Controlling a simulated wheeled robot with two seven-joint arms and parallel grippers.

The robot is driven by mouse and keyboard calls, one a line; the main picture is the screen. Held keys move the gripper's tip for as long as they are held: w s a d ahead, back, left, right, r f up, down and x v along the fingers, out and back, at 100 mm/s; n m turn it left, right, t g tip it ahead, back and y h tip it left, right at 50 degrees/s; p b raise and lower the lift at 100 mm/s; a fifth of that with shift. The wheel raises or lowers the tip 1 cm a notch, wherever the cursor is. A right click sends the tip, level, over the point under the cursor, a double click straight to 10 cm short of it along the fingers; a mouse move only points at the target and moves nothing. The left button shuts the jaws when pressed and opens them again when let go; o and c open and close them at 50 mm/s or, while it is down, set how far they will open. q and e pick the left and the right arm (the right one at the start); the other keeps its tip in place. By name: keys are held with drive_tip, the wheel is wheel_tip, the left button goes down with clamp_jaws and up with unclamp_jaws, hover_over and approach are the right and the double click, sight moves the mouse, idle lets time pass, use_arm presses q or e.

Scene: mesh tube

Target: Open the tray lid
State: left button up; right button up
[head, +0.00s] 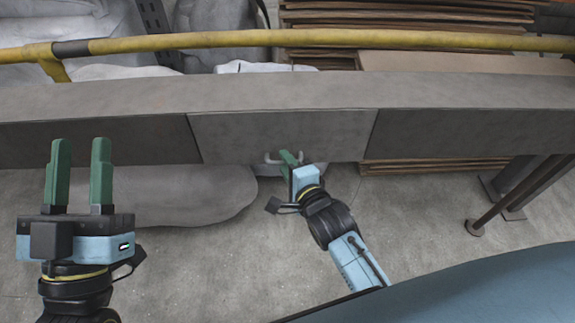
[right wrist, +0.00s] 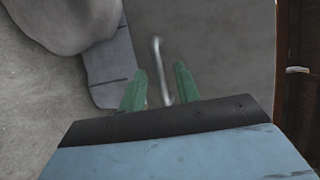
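The tray lid (head: 280,133) is a grey panel in the front of a long grey tray (head: 440,92), with a seam at each side. It looks closed. A pale bar handle (head: 268,157) is at its lower edge; it also shows in the right wrist view (right wrist: 159,68). My right gripper (head: 288,157) is at this handle, partly covering it. In the right wrist view, its green fingers (right wrist: 160,88) stand apart with the handle between them and gaps visible on both sides. My left gripper (head: 80,150) is open and empty, fingers pointing up, at the left.
A yellow rail (head: 300,40) runs above and behind the tray. Stacked brown boards (head: 310,17) and grey sacks (head: 230,30) lie behind it. A dark metal leg (head: 505,195) stands at the right. The concrete floor (head: 220,265) below the tray is mostly clear.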

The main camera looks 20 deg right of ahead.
clamp_jaws()
idle(0.3)
